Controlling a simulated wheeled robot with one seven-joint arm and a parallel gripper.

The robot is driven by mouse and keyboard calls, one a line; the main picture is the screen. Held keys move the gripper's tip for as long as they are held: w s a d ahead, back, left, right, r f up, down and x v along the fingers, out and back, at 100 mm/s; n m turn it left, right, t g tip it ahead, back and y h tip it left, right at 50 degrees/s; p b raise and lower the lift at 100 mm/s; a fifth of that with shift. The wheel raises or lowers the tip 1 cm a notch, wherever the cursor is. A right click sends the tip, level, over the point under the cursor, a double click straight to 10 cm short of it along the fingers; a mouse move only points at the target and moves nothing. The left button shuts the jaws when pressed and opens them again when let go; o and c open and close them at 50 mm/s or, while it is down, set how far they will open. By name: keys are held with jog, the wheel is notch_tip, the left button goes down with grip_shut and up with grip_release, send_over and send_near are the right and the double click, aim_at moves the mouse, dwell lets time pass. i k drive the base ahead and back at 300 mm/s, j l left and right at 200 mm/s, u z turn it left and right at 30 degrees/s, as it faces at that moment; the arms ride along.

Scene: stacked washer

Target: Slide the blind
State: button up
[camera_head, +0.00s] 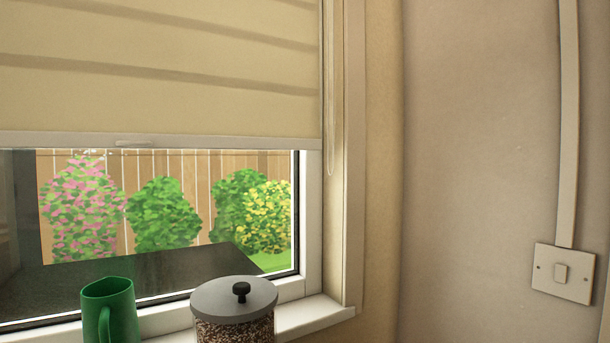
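A beige blind (170,70) with darker horizontal bands covers the upper part of the window in the head view. Its pale bottom rail (220,142) hangs level across the window, with a small tab handle (133,143) on it left of the middle. The lower part of the window is uncovered. A thin cord loop (331,100) hangs at the right of the blind, beside the window frame. My gripper is not in view.
A green mug (109,310) and a lidded jar (235,312) with a black knob stand in front of the window by the sill (312,314). A light switch (564,273) with a vertical conduit (569,120) is on the right wall.

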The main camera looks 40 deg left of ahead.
aim_at(52, 103)
jog(key=u, duration=2.1)
